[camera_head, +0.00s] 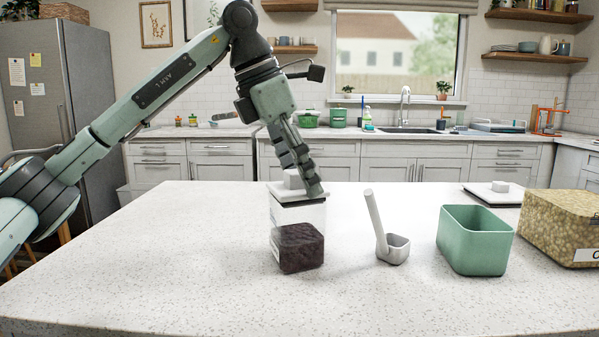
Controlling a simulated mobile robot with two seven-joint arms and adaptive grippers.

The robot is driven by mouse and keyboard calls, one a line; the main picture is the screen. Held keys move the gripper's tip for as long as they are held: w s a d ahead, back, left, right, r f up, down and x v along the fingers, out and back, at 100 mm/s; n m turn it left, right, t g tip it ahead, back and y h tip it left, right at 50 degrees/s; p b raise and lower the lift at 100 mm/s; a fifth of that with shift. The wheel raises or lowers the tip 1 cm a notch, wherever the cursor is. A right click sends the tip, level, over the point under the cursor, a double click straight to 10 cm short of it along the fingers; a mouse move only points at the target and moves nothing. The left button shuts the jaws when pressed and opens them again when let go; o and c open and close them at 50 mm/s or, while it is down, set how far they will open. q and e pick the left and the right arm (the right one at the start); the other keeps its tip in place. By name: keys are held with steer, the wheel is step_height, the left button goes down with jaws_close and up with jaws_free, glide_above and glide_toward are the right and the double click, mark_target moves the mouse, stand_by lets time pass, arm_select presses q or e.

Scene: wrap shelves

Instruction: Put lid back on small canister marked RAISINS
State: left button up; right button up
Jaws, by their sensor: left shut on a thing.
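A small clear canister (299,218) stands upright on the counter, partly filled with dark contents that look like raisins. No label can be read on it. A white lid (282,192) with a square knob and dark underside edge is at the canister's top opening. I cannot tell whether it is fully seated or just above the rim. My left gripper (312,188) comes down from above, shut on the lid, and its fingers hide the lid's right part. My right gripper is not in view.
Further right are a green open bin (473,252), a larger container of pale grains (562,225) and another white lid (492,195). The counter (170,270) is clear at left and in front.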

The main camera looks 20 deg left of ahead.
arm_select(q)
steer(key=o, duration=1.2)
steer(key=shift+o, duration=0.8)
steer(key=shift+r, duration=0.2)
step_height(320, 180, up, 2)
steer(key=p, duration=0.2)
steer(key=shift+r+p, duration=0.2)
steer(key=shift+p, duration=0.1)
steer(key=shift+r, duration=2.15)
